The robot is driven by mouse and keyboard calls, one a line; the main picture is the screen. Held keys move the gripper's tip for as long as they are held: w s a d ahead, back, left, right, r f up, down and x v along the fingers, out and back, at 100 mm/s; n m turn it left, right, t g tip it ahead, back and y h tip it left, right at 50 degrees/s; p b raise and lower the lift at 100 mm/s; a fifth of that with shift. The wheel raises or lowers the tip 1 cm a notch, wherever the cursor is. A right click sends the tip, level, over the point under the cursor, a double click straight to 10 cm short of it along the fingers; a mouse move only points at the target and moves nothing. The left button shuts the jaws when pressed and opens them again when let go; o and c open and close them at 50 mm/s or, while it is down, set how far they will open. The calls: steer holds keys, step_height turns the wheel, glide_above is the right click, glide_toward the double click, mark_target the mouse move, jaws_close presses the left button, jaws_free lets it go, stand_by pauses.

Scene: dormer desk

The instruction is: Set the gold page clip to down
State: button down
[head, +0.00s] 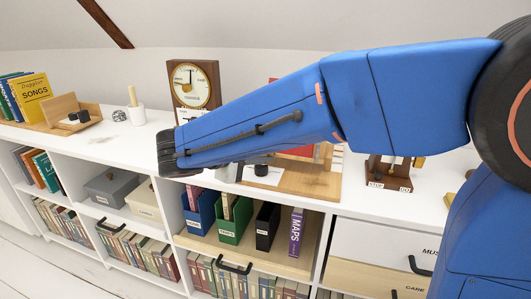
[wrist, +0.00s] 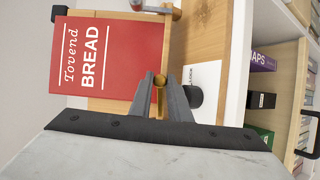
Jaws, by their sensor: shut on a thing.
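The gold page clip (wrist: 160,80) is in the wrist view, at the lower edge of the book stand, beside the right edge of a red book (wrist: 95,55) lettered Tovend BREAD. My gripper (wrist: 162,90) is shut on the clip, with one finger on each side of it. The wooden book stand (wrist: 205,40) shows around the book. In the head view the stand (head: 318,185) is partly behind my blue arm, and only bits of the red book (head: 303,151) show.
A black knob (wrist: 195,96) and a white card (wrist: 208,75) are close to my right finger. The white shelf edge (wrist: 237,60) lies further right. A clock (head: 190,80) stands behind my arm; a labelled wooden stand (head: 390,172) is to the right.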

steer(key=c, duration=1.7)
jaws_free()
steer(key=shift+o, duration=0.2)
